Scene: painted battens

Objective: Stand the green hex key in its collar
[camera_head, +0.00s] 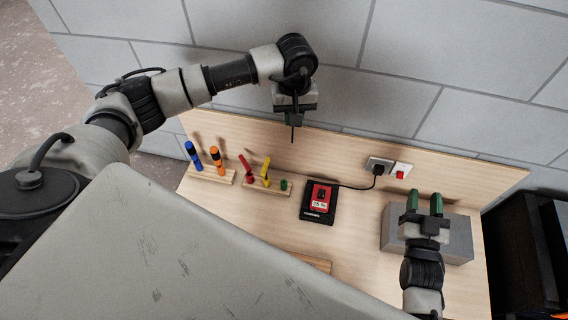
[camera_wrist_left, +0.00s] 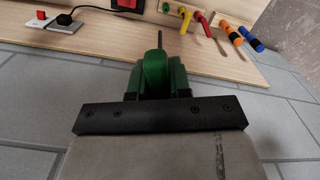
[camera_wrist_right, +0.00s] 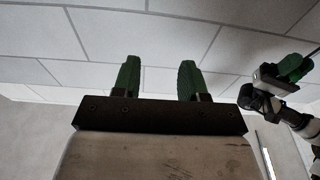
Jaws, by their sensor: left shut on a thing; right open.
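My left gripper (camera_head: 294,107) is raised above the back of the bench, shut on the green hex key. In the left wrist view, the key's green handle (camera_wrist_left: 155,72) sits between the fingers and its dark shaft (camera_wrist_left: 160,40) sticks out beyond them. In the head view the shaft (camera_head: 293,133) points down, apart from everything below; the handle is hidden. The small green collar (camera_head: 284,185) stands at the right end of a wooden batten, and also shows in the left wrist view (camera_wrist_left: 166,8). My right gripper (camera_head: 424,203) is open and empty above a grey block.
The batten (camera_head: 252,188) also carries red (camera_head: 246,168) and yellow (camera_head: 266,170) tools. A second batten holds blue (camera_head: 192,155) and orange (camera_head: 216,157) ones. A red-and-black device (camera_head: 319,200) lies right of the collar, cabled to a wall plug. The grey block (camera_head: 458,237) stands at right.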

